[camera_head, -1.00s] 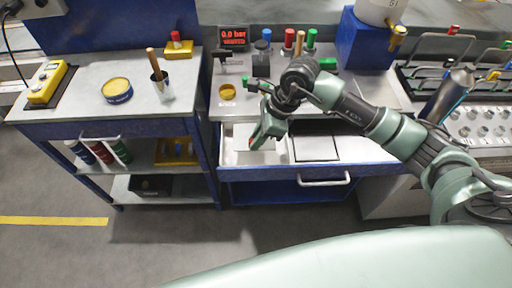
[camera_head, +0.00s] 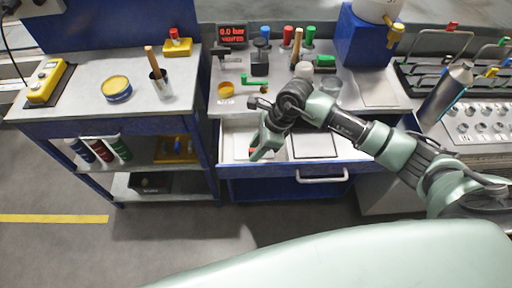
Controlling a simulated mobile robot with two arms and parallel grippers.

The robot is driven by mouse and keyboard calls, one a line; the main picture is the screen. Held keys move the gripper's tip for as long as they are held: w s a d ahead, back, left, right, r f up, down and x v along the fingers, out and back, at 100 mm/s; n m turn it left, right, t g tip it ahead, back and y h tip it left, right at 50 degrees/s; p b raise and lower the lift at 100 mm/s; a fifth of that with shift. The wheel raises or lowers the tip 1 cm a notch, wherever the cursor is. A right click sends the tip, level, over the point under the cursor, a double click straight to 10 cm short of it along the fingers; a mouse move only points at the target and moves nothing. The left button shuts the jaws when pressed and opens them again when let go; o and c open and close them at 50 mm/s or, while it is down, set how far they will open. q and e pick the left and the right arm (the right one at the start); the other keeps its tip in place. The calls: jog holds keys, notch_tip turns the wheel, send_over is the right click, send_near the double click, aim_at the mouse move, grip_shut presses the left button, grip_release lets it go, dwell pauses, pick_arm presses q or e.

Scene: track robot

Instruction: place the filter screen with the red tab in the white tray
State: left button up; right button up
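My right gripper (camera_head: 262,150) reaches down into the left part of an open drawer (camera_head: 228,172) below the middle bench. A small red patch (camera_head: 253,151), possibly the red tab, shows at its fingertips. The rest of that part is too small and too covered to make out, and whether the fingers are closed on it cannot be told. A flat pale panel with a dark edge (camera_head: 315,144) lies in the drawer's right part. A pale flat tray-like surface (camera_head: 378,92) is on the bench at right; whether it is the white tray is unclear. My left gripper is out of view.
The bench above the drawer holds a red-digit display (camera_head: 231,36), several coloured-top bottles, a yellow-topped tin (camera_head: 225,89) and a clear cup (camera_head: 331,84). A blue stand (camera_head: 362,42) is behind. The drawer's handle (camera_head: 323,177) juts forward. Open floor lies at left.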

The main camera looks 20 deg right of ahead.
jog(key=shift+r, duration=0.15)
jog(key=shift+r, duration=0.2)
jog(key=b+v, duration=0.2)
jog(key=v, duration=0.9)
jog(key=shift+r, duration=0.35)
jog(key=shift+d, duration=0.15)
